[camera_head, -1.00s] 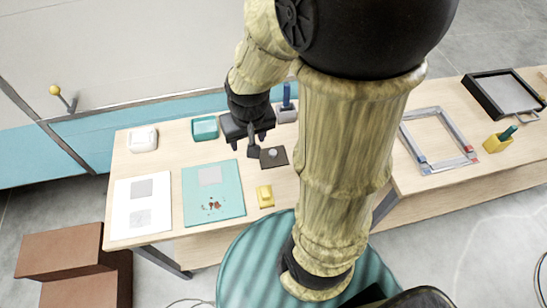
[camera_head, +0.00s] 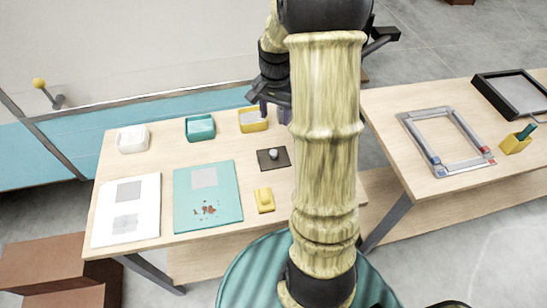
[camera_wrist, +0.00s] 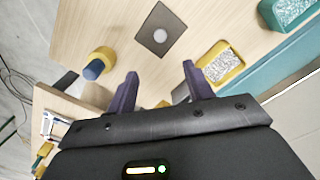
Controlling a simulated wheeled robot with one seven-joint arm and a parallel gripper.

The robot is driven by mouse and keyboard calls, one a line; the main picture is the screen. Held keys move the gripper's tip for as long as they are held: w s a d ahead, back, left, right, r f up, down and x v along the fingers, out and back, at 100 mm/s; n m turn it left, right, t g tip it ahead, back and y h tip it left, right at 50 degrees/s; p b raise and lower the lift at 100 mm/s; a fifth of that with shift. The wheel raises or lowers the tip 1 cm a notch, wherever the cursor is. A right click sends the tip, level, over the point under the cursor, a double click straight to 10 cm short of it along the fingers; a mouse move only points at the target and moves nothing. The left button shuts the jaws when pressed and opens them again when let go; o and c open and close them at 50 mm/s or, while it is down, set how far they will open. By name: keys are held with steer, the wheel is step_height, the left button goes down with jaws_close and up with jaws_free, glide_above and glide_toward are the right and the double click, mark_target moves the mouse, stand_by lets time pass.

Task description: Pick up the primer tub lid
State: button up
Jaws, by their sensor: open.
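A dark square plate with a round grey knob (camera_head: 273,158), which I take to be the primer tub lid, lies flat on the left table. In the wrist view the same lid (camera_wrist: 160,42) lies beyond my fingertips, near the top edge. My gripper (camera_head: 273,106) is above the table's far edge, behind the lid and partly hidden by my arm. In the wrist view my gripper (camera_wrist: 160,82) has its two dark purple fingers wide apart with nothing between them. A yellow tub with grey speckled filling (camera_head: 252,122) stands behind the lid; it also shows beside the right finger (camera_wrist: 220,64).
A teal tub (camera_head: 200,128) and a white tub (camera_head: 132,139) stand further left. A yellow piece with a blue top (camera_wrist: 97,64) stands left of my fingers. Bare wood surrounds the lid.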

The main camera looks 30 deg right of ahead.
steer(key=p, duration=0.1)
glide_above(274, 151)
step_height(274, 151, down, 11)
steer(key=shift+d+f, duration=0.1)
steer(key=shift+f, duration=0.1)
steer(key=shift+f, duration=0.1)
steer(key=shift+a+f+p, duration=0.15)
steer(key=shift+f+p, duration=0.25)
steer(key=shift+f, duration=0.85)
steer(key=shift+a+f+p, duration=0.1)
steer(key=shift+f+p, duration=0.3)
steer(key=shift+f, duration=0.85)
steer(key=c, duration=1.1)
steer(key=shift+o, duration=0.2)
steer(key=shift+r, duration=0.1)
